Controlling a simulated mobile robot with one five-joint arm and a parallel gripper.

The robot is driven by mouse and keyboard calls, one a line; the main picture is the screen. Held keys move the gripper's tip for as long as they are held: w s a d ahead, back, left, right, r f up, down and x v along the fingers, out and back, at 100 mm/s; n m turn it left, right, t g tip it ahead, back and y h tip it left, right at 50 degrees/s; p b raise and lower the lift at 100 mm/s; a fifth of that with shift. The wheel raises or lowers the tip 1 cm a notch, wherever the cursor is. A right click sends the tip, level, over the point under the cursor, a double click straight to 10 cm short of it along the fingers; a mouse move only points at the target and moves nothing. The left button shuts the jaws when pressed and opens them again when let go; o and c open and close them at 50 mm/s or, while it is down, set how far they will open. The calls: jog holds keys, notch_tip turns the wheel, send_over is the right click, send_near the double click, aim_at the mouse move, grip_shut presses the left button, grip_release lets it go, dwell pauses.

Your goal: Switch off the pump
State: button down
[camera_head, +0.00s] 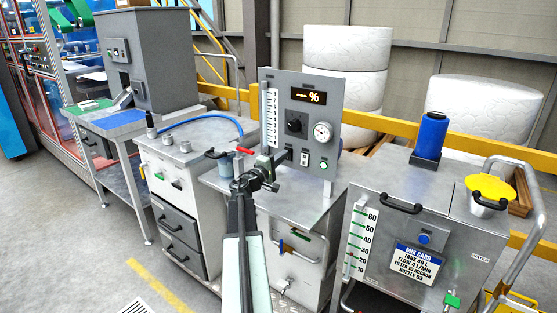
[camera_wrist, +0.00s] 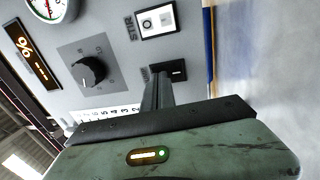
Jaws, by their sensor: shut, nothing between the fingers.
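The grey control panel (camera_head: 277,97) stands upright on the steel bench. The pump switch (camera_wrist: 179,70) is a small dark switch in the wrist view, with its label partly hidden by my fingers. In the head view my gripper (camera_head: 288,154) points at the panel's lower part. The STIR switch (camera_wrist: 157,21) sits beside the pump switch, in a pale plate.
The panel also bears a black knob (camera_wrist: 90,72), a round gauge (camera_head: 323,132) and a lit display (camera_head: 308,97) showing dashes and a percent sign. A grey tank with a card (camera_head: 415,263) stands at right. A steel cabinet (camera_head: 165,170) stands at left.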

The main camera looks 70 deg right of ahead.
jog(key=shift+s+d, duration=0.1)
dwell(0.4)
jog(key=w+a+r+p, duration=0.1)
jog(key=a, duration=0.5)
jog(key=w+a+p, duration=0.1)
jog(key=w+a, duration=0.1)
jog(key=a, duration=0.5)
jog(key=shift+w+a+r, duration=0.25)
jog(key=shift+r, duration=0.15)
